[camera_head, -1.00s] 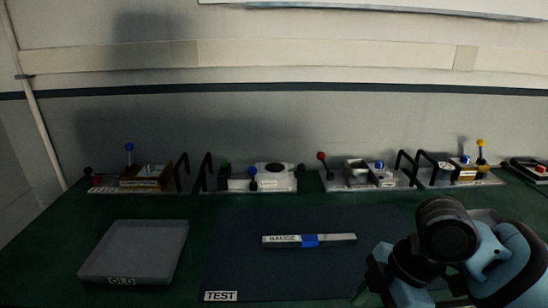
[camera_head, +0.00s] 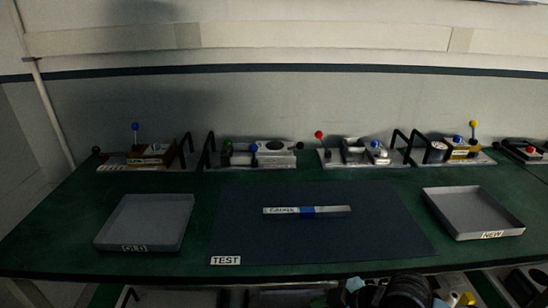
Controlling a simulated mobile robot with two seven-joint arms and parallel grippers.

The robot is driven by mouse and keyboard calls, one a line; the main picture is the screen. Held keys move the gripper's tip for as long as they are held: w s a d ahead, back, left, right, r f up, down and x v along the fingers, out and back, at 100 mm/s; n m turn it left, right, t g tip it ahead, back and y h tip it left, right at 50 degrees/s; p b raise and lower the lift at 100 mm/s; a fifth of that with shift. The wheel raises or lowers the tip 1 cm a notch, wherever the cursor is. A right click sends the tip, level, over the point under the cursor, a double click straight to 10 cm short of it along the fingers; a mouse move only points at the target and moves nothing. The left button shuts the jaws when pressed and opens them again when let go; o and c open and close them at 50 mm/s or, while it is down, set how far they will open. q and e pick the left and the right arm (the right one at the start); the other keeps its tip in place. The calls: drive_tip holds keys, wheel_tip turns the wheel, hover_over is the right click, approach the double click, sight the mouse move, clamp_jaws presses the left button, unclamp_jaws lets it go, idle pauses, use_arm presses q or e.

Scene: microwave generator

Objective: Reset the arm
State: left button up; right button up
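My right arm (camera_head: 400,291) shows only as a dark, rounded part with light-blue bits at the bottom edge, in front of the table's front edge. Its gripper fingers cannot be made out. My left arm and gripper are out of view. The gauge (camera_head: 330,211), a silver bar with a blue band and a white label, lies on the dark TEST mat (camera_head: 300,245). No gripper is near it.
The grey OLD tray (camera_head: 145,222) at left and NEW tray (camera_head: 470,212) at right look empty. Several fixtures with coloured knobs, such as the red-knob one (camera_head: 352,160), line the back of the green table (camera_head: 60,240). More items sit below the front edge.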

drive_tip(key=s+d+f+m+t+h+p, duration=0.1)
drive_tip(key=s+d+f+m+t, duration=0.1)
drive_tip(key=s+f+m, duration=0.3)
drive_tip(key=s+d+f+m+t+h, duration=0.1)
drive_tip(key=s+f+m+t, duration=0.1)
drive_tip(key=f, duration=0.5)
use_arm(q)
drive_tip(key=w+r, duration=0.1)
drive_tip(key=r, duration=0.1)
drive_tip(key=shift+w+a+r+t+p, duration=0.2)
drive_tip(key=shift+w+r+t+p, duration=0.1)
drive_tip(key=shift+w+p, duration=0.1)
use_arm(e)
drive_tip(key=s+d+f+m+h, duration=0.1)
drive_tip(key=s+d+f, duration=0.1)
drive_tip(key=s, duration=0.3)
drive_tip(key=s+d+f+m+t+h, duration=0.1)
drive_tip(key=s+d+f+h, duration=0.1)
drive_tip(key=s, duration=0.4)
drive_tip(key=s+d+f+m+h, duration=0.1)
drive_tip(key=s+d+f, duration=0.2)
drive_tip(key=s+d, duration=0.1)
drive_tip(key=shift+s+d+f+m, duration=0.35)
drive_tip(key=shift+s+f+m, duration=0.05)
drive_tip(key=shift+s, duration=0.35)
